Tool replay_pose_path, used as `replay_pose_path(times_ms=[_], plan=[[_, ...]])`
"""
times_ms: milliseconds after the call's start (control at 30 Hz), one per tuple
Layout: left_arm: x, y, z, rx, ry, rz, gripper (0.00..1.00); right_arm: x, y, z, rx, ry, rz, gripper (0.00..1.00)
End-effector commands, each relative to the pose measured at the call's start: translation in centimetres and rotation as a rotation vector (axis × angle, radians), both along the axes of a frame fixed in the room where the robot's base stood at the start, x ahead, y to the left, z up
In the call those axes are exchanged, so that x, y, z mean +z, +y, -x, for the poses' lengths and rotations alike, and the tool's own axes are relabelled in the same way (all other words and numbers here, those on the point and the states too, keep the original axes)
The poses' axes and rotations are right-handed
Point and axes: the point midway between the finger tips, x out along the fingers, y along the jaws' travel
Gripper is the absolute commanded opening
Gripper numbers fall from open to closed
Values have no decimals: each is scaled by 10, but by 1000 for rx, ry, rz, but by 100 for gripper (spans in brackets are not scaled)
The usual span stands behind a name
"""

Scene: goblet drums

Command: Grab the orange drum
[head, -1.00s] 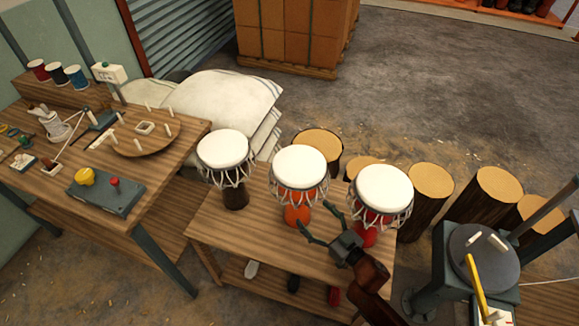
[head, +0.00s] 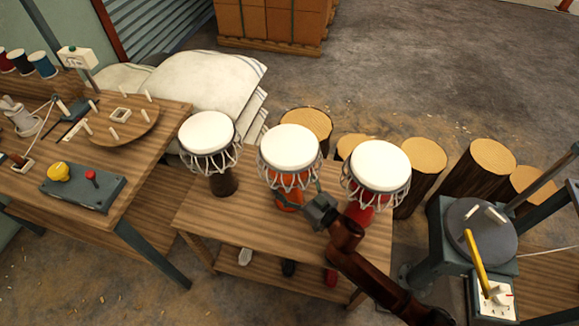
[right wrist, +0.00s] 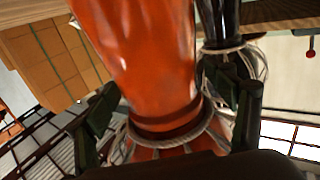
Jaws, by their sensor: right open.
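The orange drum (head: 288,200) has a white head and pale lacing and stands upright in the middle of three goblet drums on the wooden table (head: 228,228). My right gripper (head: 298,192) is at its narrow orange lower body, with the arm coming from the lower right. In the right wrist view the orange drum (right wrist: 145,60) fills the space between the two dark fingers, one on each side. The right gripper is open around it; contact cannot be told. My left gripper is in neither view.
A dark drum (head: 222,182) stands left of the orange one, and a red drum (head: 375,170) stands close on its right. Log stumps (head: 424,166) stand behind the table. A workbench (head: 150,170) is at the left and a grey machine (head: 450,250) at the right.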

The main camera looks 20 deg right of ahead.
Motion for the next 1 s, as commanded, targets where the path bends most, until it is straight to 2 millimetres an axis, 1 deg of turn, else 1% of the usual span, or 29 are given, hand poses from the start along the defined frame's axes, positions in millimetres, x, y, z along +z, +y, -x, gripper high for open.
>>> replay_pose_path(times_ms=[200,1000], plan=[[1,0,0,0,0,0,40,0,0,0,-1,0,0,78],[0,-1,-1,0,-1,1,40,0,0,1,0,0,-1,23]])
